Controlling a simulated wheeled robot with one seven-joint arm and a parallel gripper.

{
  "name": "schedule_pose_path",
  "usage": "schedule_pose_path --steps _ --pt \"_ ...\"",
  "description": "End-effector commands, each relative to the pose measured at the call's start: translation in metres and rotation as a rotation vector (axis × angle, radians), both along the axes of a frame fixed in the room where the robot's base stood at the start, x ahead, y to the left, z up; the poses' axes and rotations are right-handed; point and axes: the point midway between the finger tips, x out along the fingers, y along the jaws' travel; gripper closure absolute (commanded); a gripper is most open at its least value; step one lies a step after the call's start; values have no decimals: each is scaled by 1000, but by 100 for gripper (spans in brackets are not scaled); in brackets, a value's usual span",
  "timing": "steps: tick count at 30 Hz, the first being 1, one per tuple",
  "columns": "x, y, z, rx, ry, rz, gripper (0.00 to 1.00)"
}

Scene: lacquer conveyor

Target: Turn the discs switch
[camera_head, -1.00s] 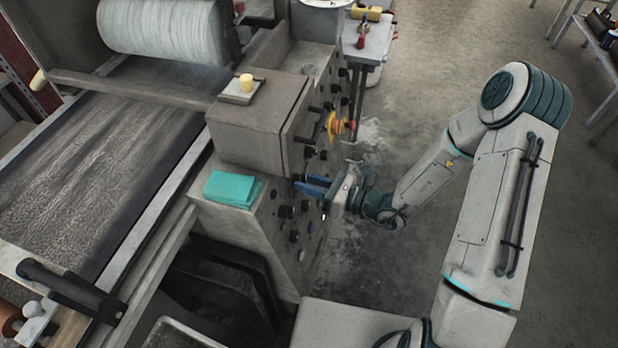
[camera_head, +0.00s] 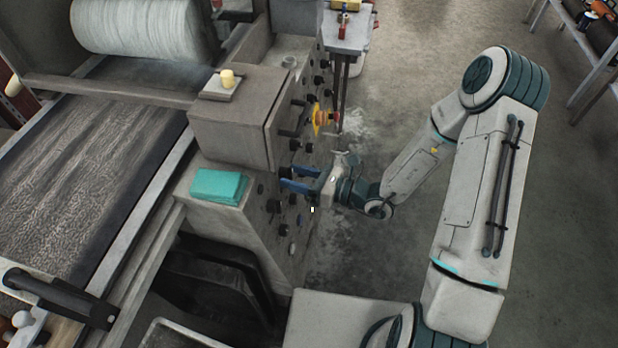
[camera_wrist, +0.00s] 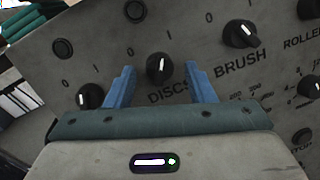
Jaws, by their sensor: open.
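The discs switch (camera_wrist: 159,68) is a round black knob with a white pointer line, above the word DISCS on the grey panel in the wrist view. Its pointer points roughly up in the picture. My gripper (camera_wrist: 159,72) is open, with one blue finger on each side of the knob in the picture. I cannot tell whether the fingers touch it or how deep they reach. In the head view my gripper (camera_head: 287,179) is at the side panel of the machine, and its fingers hide the switch there.
A brush switch (camera_wrist: 241,34) is up and right of the discs switch, and another black knob (camera_wrist: 90,96) is to its left. Open floor (camera_head: 420,90) is on the right.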

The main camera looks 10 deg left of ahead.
Motion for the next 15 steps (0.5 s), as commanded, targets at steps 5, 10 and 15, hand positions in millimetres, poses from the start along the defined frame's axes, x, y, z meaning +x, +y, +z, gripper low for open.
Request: schedule_pose_path --steps 5,10,15 --pt "-3 -24 0 0 0 -4 51" --pt "-10 -63 0 -1 0 -8 51" --pt "-18 -99 1 -2 0 -6 51"
